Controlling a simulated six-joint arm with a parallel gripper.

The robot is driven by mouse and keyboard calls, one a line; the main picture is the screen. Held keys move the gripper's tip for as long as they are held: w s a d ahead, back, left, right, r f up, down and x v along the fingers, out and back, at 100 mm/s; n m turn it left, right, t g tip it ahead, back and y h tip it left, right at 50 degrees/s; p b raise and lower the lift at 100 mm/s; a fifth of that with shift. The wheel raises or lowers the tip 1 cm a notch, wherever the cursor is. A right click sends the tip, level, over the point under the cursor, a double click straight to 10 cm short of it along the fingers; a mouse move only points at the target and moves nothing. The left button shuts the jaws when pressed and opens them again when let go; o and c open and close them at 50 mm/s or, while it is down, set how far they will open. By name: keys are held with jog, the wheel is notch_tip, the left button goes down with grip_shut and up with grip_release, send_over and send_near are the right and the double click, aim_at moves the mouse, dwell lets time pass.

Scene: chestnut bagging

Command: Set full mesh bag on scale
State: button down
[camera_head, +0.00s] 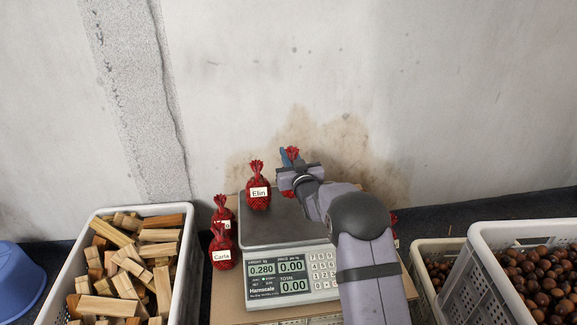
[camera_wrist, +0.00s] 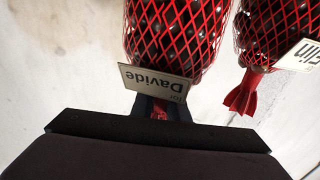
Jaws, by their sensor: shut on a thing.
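My gripper (camera_head: 291,168) is shut on the neck of a red mesh bag labelled Davide (camera_wrist: 178,40), full of dark chestnuts. In the head view its red top shows above my gripper, and most of its body is hidden behind my gripper and arm. A second red mesh bag labelled Elin (camera_head: 258,192) is upright on the left part of the scale's plate. The scale (camera_head: 262,235) reads 0.280. The Davide bag is over or on the right part of the plate; I cannot tell whether it touches.
A bag labelled Carla (camera_head: 221,252) and another partly hidden red bag (camera_head: 222,212) stand left of the scale. A crate of wood pieces (camera_head: 190,262) is at left, with a blue tub (camera_head: 18,280) beyond. Chestnut crates (camera_head: 500,230) (camera_head: 425,246) stand at right.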

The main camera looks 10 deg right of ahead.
jog(key=shift+f+b, duration=0.5)
jog(key=shift+f, duration=1.15)
jog(key=shift+f, duration=0.15)
jog(key=c, duration=1.7)
grip_release()
jog(key=shift+s+d, duration=0.1)
jog(key=shift+s, duration=0.3)
jog(key=s+p, duration=0.1)
jog(key=s, duration=0.2)
jog(key=s+d+p, duration=0.1)
jog(key=s, duration=0.3)
jog(key=s+p, duration=0.1)
jog(key=s, duration=0.3)
jog(key=shift+s+d, duration=0.1)
jog(key=shift+d, duration=0.1)
